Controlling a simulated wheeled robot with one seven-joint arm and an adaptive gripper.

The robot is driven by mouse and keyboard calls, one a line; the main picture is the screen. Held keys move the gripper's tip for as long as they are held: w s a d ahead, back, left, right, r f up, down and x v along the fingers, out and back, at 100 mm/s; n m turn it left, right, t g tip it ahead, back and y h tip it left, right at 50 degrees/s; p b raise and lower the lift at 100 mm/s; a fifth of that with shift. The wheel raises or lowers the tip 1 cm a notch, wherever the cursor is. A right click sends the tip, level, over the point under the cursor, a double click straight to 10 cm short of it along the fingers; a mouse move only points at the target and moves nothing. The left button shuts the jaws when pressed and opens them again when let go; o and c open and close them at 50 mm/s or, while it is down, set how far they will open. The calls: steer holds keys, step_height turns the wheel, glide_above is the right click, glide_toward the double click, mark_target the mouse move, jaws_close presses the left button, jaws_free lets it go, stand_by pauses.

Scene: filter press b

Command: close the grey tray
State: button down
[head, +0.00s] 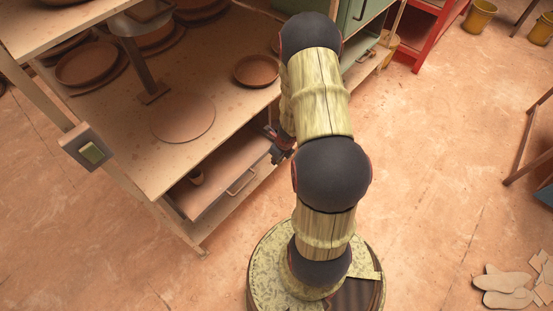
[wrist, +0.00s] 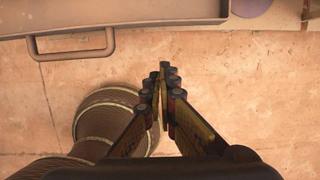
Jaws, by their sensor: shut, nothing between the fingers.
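The grey tray (head: 222,204) is under the table top in the head view, with its front sticking out past the table's edge. Its bar handle (head: 241,182) is on the front. The tray's front edge (wrist: 150,17) also crosses the top of the wrist view, with the handle at upper left. My gripper (head: 279,145) is near the right end of the tray front, partly hidden by my arm. In the wrist view my gripper (wrist: 164,72) is shut and empty, over bare floor, right of the handle and apart from the tray.
The table top (head: 224,118) above bears a clay disc (head: 183,118) and several brown dishes. A green cabinet (head: 357,25) and a red rack (head: 416,35) stand farther back. The floor to the right is mostly clear.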

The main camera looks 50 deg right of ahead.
steer(key=shift+w+f, duration=0.5)
steer(key=shift+w, duration=0.3)
steer(key=shift+w+f, duration=0.55)
steer(key=shift+w, duration=0.2)
steer(key=shift+w+f, duration=0.5)
steer(key=shift+w, duration=0.3)
